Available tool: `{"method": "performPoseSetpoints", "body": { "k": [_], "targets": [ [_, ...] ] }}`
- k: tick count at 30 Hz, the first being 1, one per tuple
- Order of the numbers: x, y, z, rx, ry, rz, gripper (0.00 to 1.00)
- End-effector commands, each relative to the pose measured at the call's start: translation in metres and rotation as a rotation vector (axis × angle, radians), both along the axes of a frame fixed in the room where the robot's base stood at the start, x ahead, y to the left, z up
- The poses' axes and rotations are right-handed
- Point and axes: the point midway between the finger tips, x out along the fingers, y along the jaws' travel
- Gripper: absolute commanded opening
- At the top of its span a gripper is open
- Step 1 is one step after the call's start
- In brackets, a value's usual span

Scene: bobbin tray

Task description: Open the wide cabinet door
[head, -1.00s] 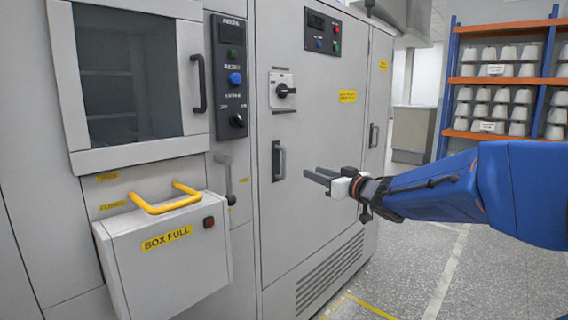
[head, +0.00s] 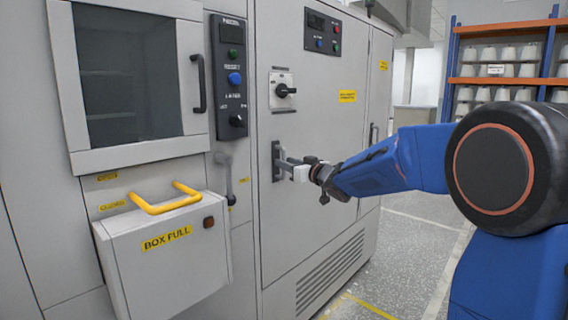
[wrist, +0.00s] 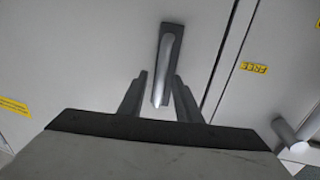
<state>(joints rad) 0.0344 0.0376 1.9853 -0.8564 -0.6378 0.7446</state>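The wide cabinet door (head: 315,200) is a pale grey panel, shut flush in the cabinet front in the head view. In the wrist view the handle (wrist: 168,55) runs down between the two fingers of my gripper (wrist: 160,78). The fingers stand apart, one on each side of the bar, with gaps visible. Whether either finger touches the bar cannot be told.
A rotary switch (head: 283,91) is above the handle. A narrower door with its own handle (head: 373,134) is to the right. The BOX FULL bin (head: 165,255) with a yellow handle juts out at the left. Open floor (head: 410,260) lies in front and right.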

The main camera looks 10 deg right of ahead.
Motion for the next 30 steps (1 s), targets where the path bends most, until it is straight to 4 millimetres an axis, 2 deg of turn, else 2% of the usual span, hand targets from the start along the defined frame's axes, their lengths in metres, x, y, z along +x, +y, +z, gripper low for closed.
{"method": "performPoseSetpoints", "body": {
  "k": [6,16,17,20,21,30],
  "targets": [
    [0.016,0.008,0.000,0.000,0.000,0.001,0.31],
    [0.019,0.009,0.000,0.000,0.000,0.000,0.31],
    [0.019,0.009,0.000,0.000,0.000,0.000,0.26],
    [0.018,0.009,0.000,0.000,0.000,0.000,0.02],
    [0.019,0.009,0.000,0.000,0.000,0.000,0.00],
    [0.016,0.007,0.000,-0.001,0.000,0.007,0.00]
  ]
}}
